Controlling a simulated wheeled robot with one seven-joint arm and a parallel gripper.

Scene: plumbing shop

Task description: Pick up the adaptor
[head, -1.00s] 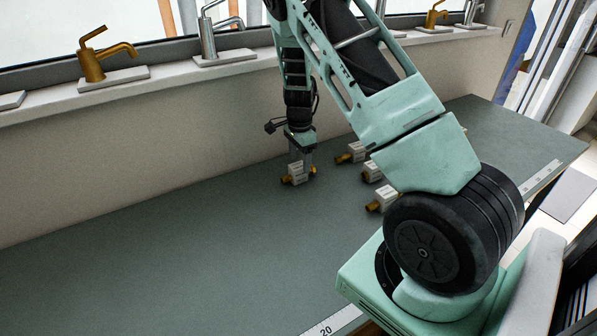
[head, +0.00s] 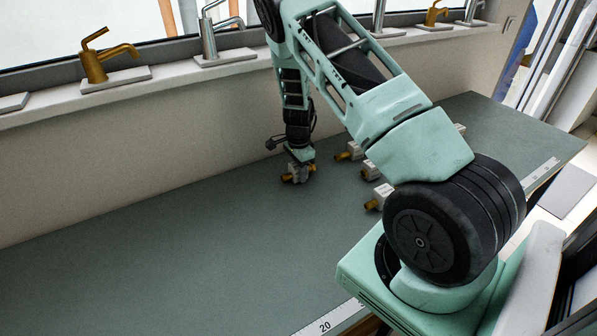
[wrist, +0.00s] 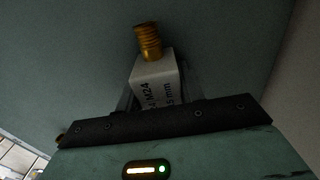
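An adaptor, a brass threaded fitting with a white printed block, lies on the grey-green bench below my gripper; its brass end (head: 287,178) shows in the head view. In the wrist view its brass thread (wrist: 148,42) points away from my gripper and the white block (wrist: 156,78) sits between the grey fingers. My gripper (head: 298,170) is down at the adaptor, one finger on each side of the block. The fingers are dim in the wrist view (wrist: 160,92), so I cannot tell whether they press on it. The block's near end is hidden by the gripper body.
More adaptors stand to the right: one at the back (head: 350,152), one in the middle (head: 370,171) and one in front (head: 379,197), close to my arm. Taps on a sill (head: 225,58) line the back wall. The bench (head: 170,250) is clear to the left.

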